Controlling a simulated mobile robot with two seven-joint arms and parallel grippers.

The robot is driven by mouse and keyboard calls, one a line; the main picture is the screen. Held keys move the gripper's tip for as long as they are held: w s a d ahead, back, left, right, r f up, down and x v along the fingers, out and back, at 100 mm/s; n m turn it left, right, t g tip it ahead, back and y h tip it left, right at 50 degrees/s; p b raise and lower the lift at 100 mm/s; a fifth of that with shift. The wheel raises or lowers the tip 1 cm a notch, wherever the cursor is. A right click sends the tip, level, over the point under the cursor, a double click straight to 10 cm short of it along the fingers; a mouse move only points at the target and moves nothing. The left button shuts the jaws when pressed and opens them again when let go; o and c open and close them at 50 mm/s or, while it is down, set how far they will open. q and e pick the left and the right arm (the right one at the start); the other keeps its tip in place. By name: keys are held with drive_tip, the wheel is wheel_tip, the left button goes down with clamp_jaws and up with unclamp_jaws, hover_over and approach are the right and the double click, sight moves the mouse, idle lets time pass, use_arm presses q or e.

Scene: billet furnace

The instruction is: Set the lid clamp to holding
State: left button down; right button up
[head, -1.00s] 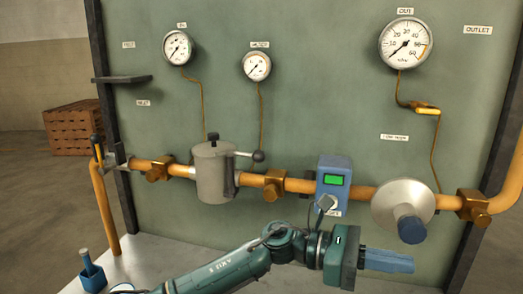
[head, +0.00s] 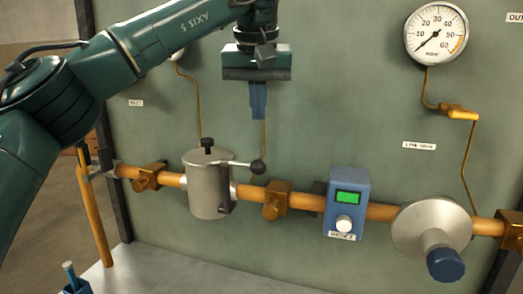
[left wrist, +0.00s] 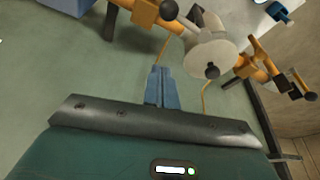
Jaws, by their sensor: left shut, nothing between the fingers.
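The grey filter pot (head: 208,188) sits in the orange pipe line, with a dark knob on top of its lid. Its clamp lever (head: 240,164) runs out to the right from the lid and ends in a dark ball (head: 258,167). In the left wrist view the pot (left wrist: 205,52) and the lever's ball (left wrist: 168,10) show beyond the fingers. My left gripper (head: 258,116) points down, its blue fingers shut and empty, above the ball in the picture and apart from it. The left wrist view shows the closed fingers (left wrist: 160,72) too. My right gripper is not in view.
A blue meter box (head: 346,205) with a green display stands right of the pot. Further right are a round regulator (head: 432,228) with a blue knob and a dial gauge (head: 436,33). Thin copper lines run up the green panel (head: 340,90). A blue holder (head: 76,284) stands lower left.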

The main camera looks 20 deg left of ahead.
use_arm(q)
drive_tip(key=x, duration=1)
drive_tip(key=shift+d, duration=0.1)
drive_tip(key=shift+s+f, duration=0.15)
drive_tip(key=shift+s, duration=0.15)
drive_tip(key=s, duration=0.3)
drive_tip(key=shift+s+d+r, duration=0.1)
drive_tip(key=shift+d+r, duration=0.25)
drive_tip(key=shift+d, duration=0.05)
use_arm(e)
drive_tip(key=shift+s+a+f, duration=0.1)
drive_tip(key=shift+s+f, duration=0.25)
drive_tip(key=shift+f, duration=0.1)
use_arm(q)
drive_tip(key=shift+d, duration=0.1)
